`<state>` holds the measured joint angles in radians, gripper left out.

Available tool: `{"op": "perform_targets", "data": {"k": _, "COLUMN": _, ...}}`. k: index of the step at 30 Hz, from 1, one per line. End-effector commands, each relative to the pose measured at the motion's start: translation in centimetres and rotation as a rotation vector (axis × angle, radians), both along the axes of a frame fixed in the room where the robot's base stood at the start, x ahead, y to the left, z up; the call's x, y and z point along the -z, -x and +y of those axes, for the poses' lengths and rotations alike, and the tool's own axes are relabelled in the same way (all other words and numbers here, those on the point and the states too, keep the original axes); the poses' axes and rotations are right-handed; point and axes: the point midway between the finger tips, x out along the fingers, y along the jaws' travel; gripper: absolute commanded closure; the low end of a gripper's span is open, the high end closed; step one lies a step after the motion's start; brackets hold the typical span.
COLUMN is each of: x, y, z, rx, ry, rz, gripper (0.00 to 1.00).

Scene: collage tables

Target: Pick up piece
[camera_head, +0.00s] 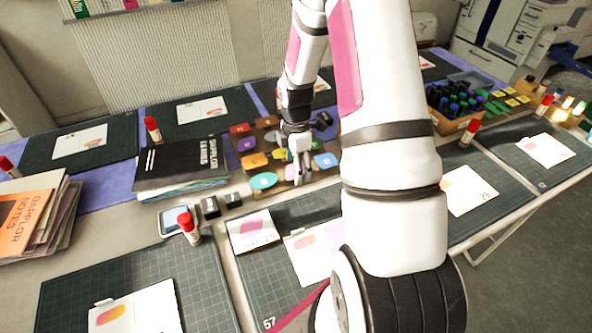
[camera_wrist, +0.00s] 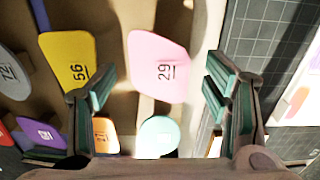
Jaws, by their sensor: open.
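My gripper (camera_head: 300,168) is open and points down over a tan board of coloured pieces. In the wrist view, my gripper (camera_wrist: 150,92) has its fingers spread wide, with nothing held. A pink piece (camera_wrist: 158,62) marked 29 lies between and just beyond the fingertips. A yellow piece (camera_wrist: 70,58) marked 56 lies left of it, close to the left finger. A teal piece (camera_wrist: 159,137) lies nearer the palm; in the head view, a teal piece (camera_head: 263,181) is at the board's front left. My gripper covers part of the board in the head view. The task does not say which piece.
A grey piece (camera_wrist: 12,74) marked 72 and a purple piece (camera_wrist: 42,133) lie further left. A stack of dark folders (camera_head: 181,165) stands left of the board. A glue stick (camera_head: 188,228) and small black blocks (camera_head: 210,207) are in front. A box of markers (camera_head: 455,112) is at right.

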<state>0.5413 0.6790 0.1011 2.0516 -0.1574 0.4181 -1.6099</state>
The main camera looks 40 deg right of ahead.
Motion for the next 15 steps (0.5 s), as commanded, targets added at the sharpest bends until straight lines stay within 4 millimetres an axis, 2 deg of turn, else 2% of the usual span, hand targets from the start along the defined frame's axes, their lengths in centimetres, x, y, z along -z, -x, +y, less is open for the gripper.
{"op": "perform_targets", "data": {"k": 7, "x": 0.02, "y": -0.01, "z": 0.01, "rx": 0.001, "ry": 0.000, "rz": 0.000, "gripper": 0.32}}
{"op": "perform_targets", "data": {"k": 12, "x": 0.02, "y": -0.01, "z": 0.01, "rx": 0.001, "ry": 0.000, "rz": 0.000, "gripper": 0.64}}
{"op": "perform_targets", "data": {"k": 15, "x": 0.02, "y": -0.01, "z": 0.01, "rx": 0.001, "ry": 0.000, "rz": 0.000, "gripper": 0.64}}
